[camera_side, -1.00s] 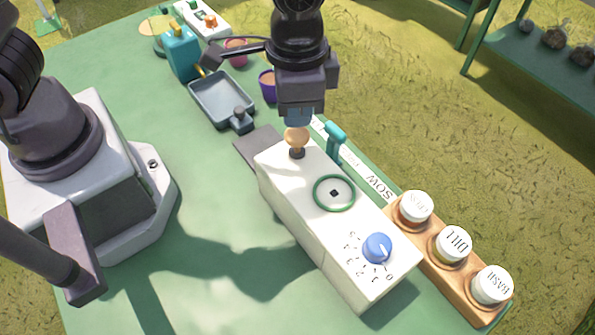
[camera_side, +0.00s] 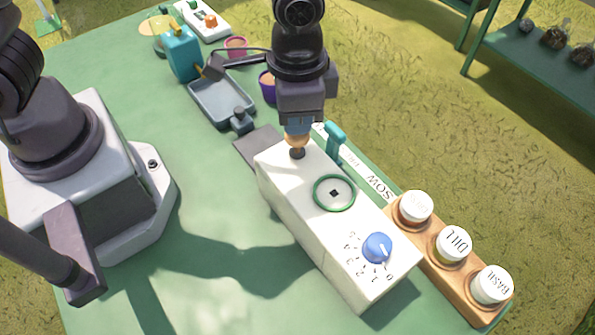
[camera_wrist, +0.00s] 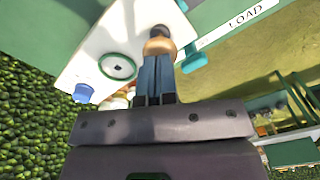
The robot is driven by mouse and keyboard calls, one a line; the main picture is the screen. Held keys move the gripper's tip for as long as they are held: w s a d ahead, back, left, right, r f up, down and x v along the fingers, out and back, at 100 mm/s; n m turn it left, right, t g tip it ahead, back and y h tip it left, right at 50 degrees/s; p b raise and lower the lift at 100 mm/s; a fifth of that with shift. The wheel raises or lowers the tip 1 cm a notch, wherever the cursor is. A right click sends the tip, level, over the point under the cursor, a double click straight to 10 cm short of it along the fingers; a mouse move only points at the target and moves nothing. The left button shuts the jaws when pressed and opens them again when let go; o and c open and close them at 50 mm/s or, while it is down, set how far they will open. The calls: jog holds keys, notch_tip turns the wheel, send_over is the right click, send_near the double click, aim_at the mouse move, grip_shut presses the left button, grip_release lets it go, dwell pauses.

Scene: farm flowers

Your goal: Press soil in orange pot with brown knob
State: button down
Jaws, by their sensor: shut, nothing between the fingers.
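A tan-brown round knob (camera_side: 297,141) on a dark stem stands at the far end of the top of a white box (camera_side: 310,215). My gripper (camera_side: 298,127) points down with its blue fingers shut and empty, right over the knob, and its tips appear to touch the knob's top. The wrist view also shows the knob (camera_wrist: 159,46) at the ends of the fingers (camera_wrist: 157,62). No pot that is clearly orange shows. A pinkish-red pot (camera_side: 236,46) and a purple pot (camera_side: 267,84) with brown contents stand farther back.
The box carries a green ring (camera_side: 334,193) and a blue dial (camera_side: 377,247). A teal lever (camera_side: 335,139) is beside it. A wooden rack (camera_side: 428,253) with labelled jars stands right. A grey tray (camera_side: 222,99) and teal container (camera_side: 182,53) are behind. The green table's left-middle is clear.

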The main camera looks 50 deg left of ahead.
jog(key=shift+f, duration=1.4)
jog(key=shift+r, duration=2.2)
notch_tip(320, 180, up, 6)
